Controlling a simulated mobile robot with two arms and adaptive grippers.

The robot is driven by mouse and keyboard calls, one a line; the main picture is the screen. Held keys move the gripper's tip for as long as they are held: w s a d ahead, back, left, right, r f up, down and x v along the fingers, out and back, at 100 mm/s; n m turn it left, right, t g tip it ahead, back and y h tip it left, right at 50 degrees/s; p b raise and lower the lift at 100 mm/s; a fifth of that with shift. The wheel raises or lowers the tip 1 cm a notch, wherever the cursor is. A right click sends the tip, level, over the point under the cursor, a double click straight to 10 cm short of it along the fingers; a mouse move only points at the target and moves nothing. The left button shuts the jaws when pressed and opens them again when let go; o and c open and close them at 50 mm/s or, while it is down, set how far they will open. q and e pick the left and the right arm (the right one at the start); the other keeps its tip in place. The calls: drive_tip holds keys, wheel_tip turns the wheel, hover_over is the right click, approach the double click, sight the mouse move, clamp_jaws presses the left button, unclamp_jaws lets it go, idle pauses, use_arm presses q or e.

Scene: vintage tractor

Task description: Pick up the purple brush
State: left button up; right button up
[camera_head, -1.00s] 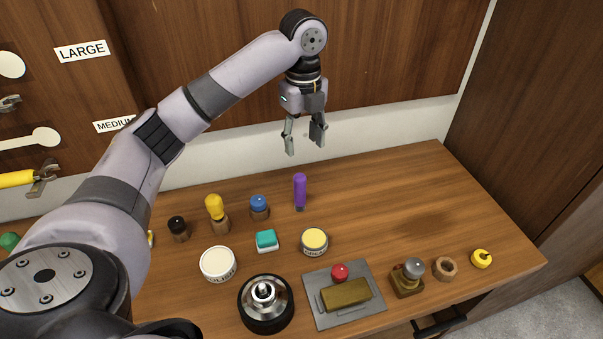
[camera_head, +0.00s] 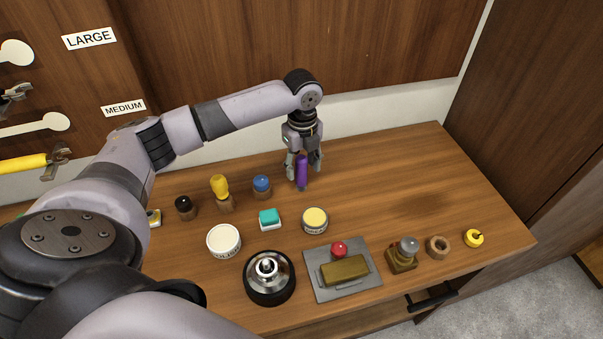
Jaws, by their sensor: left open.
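The purple brush (camera_head: 301,173) stands upright near the back of the wooden workbench. My left gripper (camera_head: 303,172) points down over it from above. Its two fingers are open, one on each side of the brush's upper part. I cannot tell whether either finger touches it. The lower end of the brush shows below the fingertips. My right gripper does not show.
Left of the brush stand a blue-topped piece (camera_head: 262,186) and a yellow-handled tool (camera_head: 221,190). In front are a yellow-lidded tin (camera_head: 315,220), a teal block (camera_head: 269,217) and a grey plate (camera_head: 365,284). The bench (camera_head: 420,180) is clear to the right.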

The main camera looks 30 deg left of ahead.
sight(301, 174)
use_arm(q)
drive_tip(key=shift+s+a+f+p, duration=0.15)
drive_tip(key=shift+f+p, duration=0.15)
drive_tip(key=shift+f, duration=1.35)
clamp_jaws()
